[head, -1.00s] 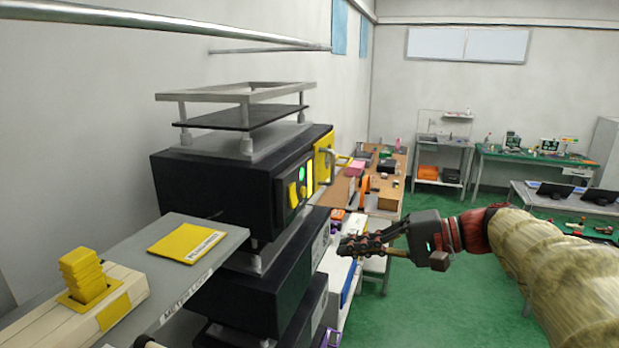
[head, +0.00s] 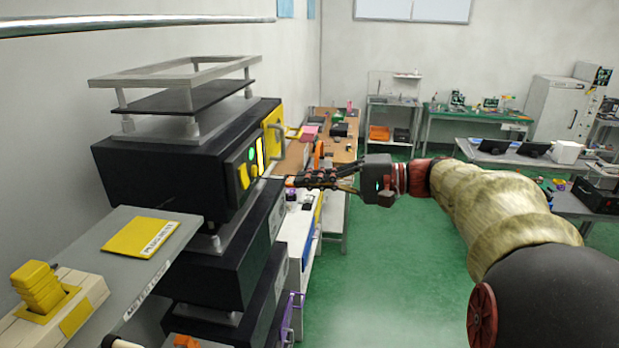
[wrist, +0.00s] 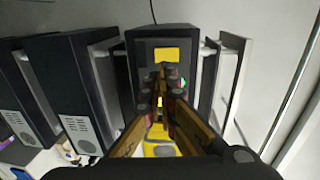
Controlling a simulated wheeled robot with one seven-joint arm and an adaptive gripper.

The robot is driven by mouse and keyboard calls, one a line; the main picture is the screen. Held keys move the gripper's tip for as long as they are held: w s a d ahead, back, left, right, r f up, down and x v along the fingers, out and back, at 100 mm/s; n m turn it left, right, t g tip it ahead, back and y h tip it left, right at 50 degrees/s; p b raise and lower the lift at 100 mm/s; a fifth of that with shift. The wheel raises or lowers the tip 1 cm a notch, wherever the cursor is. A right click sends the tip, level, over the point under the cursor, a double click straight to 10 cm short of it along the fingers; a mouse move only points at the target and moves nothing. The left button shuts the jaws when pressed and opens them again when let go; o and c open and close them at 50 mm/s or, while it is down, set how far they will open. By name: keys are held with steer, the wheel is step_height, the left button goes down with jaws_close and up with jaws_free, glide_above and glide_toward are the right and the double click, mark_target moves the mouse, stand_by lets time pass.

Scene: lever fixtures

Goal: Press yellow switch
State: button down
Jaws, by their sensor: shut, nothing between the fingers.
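A black box unit (head: 180,155) has a small front panel with a yellow switch-like piece (head: 243,176), a round green light (head: 252,154) and a bright yellow strip. In the wrist view, yellow shows low on the panel (wrist: 160,149), partly hidden by my fingers. Another yellow piece, a ribbed block (head: 38,285), stands upright on a cream base at the lower left; I cannot tell which is the task's switch. My gripper (head: 292,181) is shut and empty, to the right of the panel in the head view. Its fingers (wrist: 161,76) point at the box face.
A grey shelf (head: 190,222) with a yellow labelled plate (head: 141,237) juts out at left. More black boxes (head: 230,265) are stacked below. A yellow plate with a handle (head: 273,130) is at the box's far end.

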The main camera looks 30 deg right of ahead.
mark_target(247, 183)
steer(key=p+x, duration=0.2)
steer(key=x, duration=0.8)
steer(key=shift+a+p, duration=0.15)
steer(key=shift+p, duration=0.2)
steer(key=shift+w, duration=0.1)
steer(key=shift+a+f, duration=0.1)
